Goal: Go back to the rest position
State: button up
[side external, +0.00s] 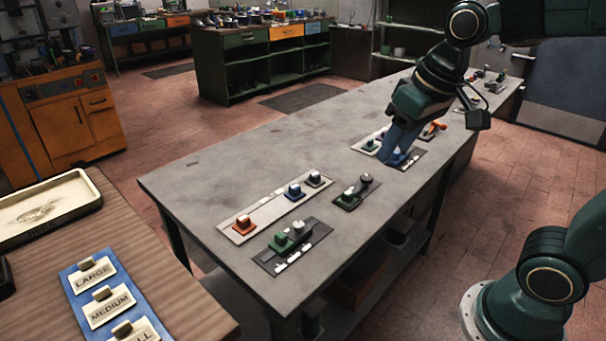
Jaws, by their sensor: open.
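My gripper (397,150) is blue and hangs from my dark green arm over the far part of the grey table (250,151). It points down, close above or at a dark plate (412,160) that carries small knobs. The jaws are open, but the gap between the fingertips is hard to make out from here. I cannot tell whether the fingertips touch the plate. My gripper partly hides that plate and its knobs.
A wooden bench (150,270) holds LARGE and MEDIUM labels. The table's left end is clear.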

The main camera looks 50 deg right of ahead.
jog(key=s+f+n+t, duration=0.1)
jog(key=s, duration=0.8)
jog(key=shift+f+t, duration=0.2)
jog(key=shift+t, duration=0.1)
jog(key=shift+d, duration=0.1)
dwell(0.5)
